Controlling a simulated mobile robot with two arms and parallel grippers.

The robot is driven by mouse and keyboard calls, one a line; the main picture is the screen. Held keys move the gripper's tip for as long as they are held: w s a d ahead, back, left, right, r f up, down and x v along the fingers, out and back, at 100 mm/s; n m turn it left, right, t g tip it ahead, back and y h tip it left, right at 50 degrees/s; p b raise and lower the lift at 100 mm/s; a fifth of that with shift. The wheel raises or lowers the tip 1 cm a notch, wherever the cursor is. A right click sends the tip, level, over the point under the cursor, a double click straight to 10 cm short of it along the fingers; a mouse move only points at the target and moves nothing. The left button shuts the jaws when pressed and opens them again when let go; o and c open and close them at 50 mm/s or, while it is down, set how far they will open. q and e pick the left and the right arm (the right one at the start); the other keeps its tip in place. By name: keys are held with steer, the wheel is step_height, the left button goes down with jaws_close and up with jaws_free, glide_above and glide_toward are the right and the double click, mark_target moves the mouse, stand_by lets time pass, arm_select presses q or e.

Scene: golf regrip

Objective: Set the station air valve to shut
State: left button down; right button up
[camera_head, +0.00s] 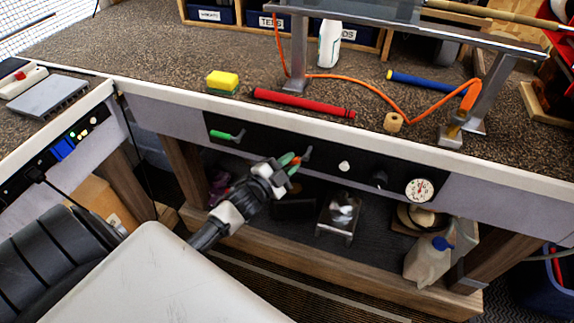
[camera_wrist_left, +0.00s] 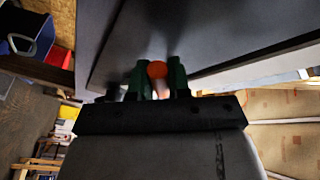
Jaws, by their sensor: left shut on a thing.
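A black panel (camera_head: 325,163) runs along the bench front. My left gripper (camera_head: 292,163) is in front of its middle, with green fingertips shut on a small orange-red handle (camera_head: 296,161). In the left wrist view the round orange end of this handle (camera_wrist_left: 157,69) sits between the two dark green fingers (camera_wrist_left: 157,80). The fingers and wrist hide most of the handle and its mount, so I cannot tell its angle. A separate green lever (camera_head: 226,136) sticks out of the panel further left, apart from the gripper. My right gripper is not in view.
To the right on the panel are a white button (camera_head: 344,166), a dark knob (camera_head: 380,179) and a round gauge (camera_head: 420,189). Below is a shelf with a white jug (camera_head: 427,262). On the bench lie a red grip (camera_head: 304,104) and a yellow sponge (camera_head: 222,82).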

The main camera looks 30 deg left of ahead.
arm_select(q)
steer(key=shift+w+d+f+n+t+y+b, duration=0.15)
steer(key=shift+d+f+n+t+y+b, duration=0.4)
steer(key=shift+n, duration=1.55)
steer(key=shift+w+d+f+n+t+y+b, duration=0.2)
steer(key=shift+d+n+t+y+b, duration=0.55)
steer(key=shift+n, duration=1.35)
steer(key=shift+w+d+f+n+t+y+b, duration=0.15)
steer(key=shift+d+f+n+t+y+b, duration=0.5)
steer(key=shift+n, duration=1.45)
steer(key=shift+d+r+y+b, duration=0.2)
steer(key=shift+r+y+b, duration=0.1)
steer(key=shift+y, duration=0.15)
steer(key=c, duration=1.1)
jaws_free()
steer(key=v, duration=1.1)
steer(key=shift+r+b, duration=0.1)
steer(key=shift+b, duration=0.25)
steer(key=shift+w, duration=0.1)
